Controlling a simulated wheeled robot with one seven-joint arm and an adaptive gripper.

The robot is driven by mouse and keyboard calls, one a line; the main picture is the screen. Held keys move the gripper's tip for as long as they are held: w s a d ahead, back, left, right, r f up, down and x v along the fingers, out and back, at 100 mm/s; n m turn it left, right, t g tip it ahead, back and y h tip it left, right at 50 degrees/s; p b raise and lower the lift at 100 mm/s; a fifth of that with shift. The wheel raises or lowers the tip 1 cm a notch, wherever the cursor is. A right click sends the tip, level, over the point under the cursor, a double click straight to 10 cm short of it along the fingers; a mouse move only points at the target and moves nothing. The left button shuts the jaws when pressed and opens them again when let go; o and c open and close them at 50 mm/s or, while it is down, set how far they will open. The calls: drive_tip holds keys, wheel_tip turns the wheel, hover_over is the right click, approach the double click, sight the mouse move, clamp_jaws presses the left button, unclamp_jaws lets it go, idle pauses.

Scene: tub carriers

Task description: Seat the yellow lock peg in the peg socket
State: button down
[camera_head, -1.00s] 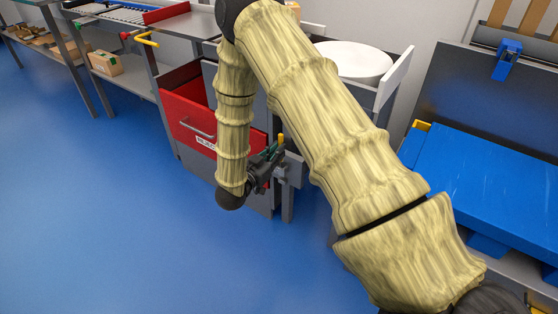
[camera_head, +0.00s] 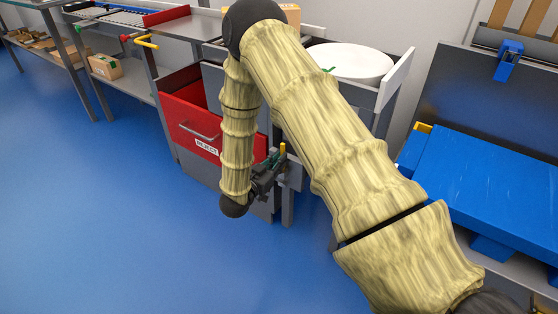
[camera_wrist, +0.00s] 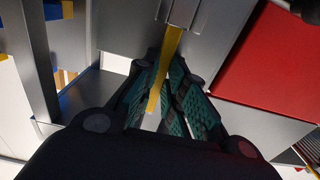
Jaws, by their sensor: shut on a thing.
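The yellow lock peg (camera_wrist: 180,22) runs between the green-padded fingers of my gripper (camera_wrist: 172,70) in the wrist view. My gripper is shut on it. The peg's far part lies against or within a grey metal bracket (camera_wrist: 206,12); I cannot tell whether it is inside a socket. In the head view my gripper (camera_head: 274,166) is beside a grey bracket (camera_head: 293,176) on the front of the cabinet, with the peg's yellow end (camera_head: 283,148) standing up above it. The socket opening cannot be made out.
A red drawer front (camera_head: 198,125) labelled REJECT stands open left of my gripper; its red panel fills the wrist view's right. A white round dish (camera_head: 350,60) sits on the cabinet behind. A blue tub (camera_head: 490,185) is at right. Blue floor at left is clear.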

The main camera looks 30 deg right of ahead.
drive_tip(key=shift+f, duration=0.35)
drive_tip(key=c, duration=1.5)
unclamp_jaws()
